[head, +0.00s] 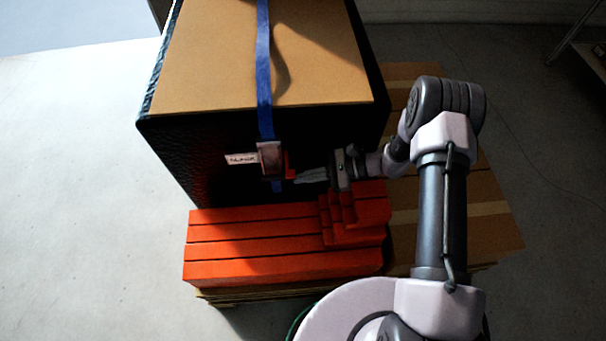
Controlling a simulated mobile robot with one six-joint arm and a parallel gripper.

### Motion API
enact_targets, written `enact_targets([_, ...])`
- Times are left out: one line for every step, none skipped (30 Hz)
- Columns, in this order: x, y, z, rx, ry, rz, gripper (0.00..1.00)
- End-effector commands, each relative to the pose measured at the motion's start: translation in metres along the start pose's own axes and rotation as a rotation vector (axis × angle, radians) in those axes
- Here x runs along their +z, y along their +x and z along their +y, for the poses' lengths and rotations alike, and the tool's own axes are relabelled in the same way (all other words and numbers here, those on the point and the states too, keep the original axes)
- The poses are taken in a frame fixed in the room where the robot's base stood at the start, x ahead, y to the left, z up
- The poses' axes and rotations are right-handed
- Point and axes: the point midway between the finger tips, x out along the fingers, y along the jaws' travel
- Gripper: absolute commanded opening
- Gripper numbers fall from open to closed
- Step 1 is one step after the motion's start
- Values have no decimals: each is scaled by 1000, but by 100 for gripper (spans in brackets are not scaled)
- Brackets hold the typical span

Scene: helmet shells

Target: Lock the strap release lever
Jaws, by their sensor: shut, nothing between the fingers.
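A blue strap (263,60) runs over the top of a large dark box (222,135) and down its front face. A small red lever (290,165) sticks out at the buckle's right side. My gripper (298,180) is shut and empty. It points left, with its fingertips just below and right of the red lever. I cannot tell whether they touch it. The lower strap is partly hidden behind the buckle and fingers.
A white label (241,159) with dark lettering is left of the buckle. Orange slatted blocks (250,245) stand in front of the box, with a stepped orange stack under my gripper. Brown cardboard (450,215) lies at the right. Open grey floor (90,220) is at the left.

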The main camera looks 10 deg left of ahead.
Motion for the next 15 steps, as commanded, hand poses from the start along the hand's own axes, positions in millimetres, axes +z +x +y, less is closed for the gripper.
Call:
enact_targets([3, -1, 0, 10, 26, 0, 0])
enact_targets([4, -2, 0, 17, 44, 0, 0])
enact_targets([6, -2, 0, 24, 67, 0, 0])
enact_targets([5, -2, 1, 25, 72, -1, 0])
enact_targets([5, -2, 1, 24, 71, -1, 0])
enact_targets([5, -2, 1, 24, 70, -1, 0])
enact_targets([5, -2, 1, 24, 69, -1, 0])
enact_targets([5, -2, 1, 24, 69, -1, 0])
enact_targets([5, -2, 1, 24, 69, -1, 0])
enact_targets([5, -2, 1, 24, 68, -1, 0])
enact_targets([5, -2, 1, 23, 68, -1, 0])
enact_targets([6, -2, 0, 23, 68, -1, 0])
enact_targets([7, -2, 0, 23, 68, 0, 0])
enact_targets([8, -3, 0, 23, 67, 0, 0])
enact_targets([10, -4, 0, 23, 67, 0, 0])
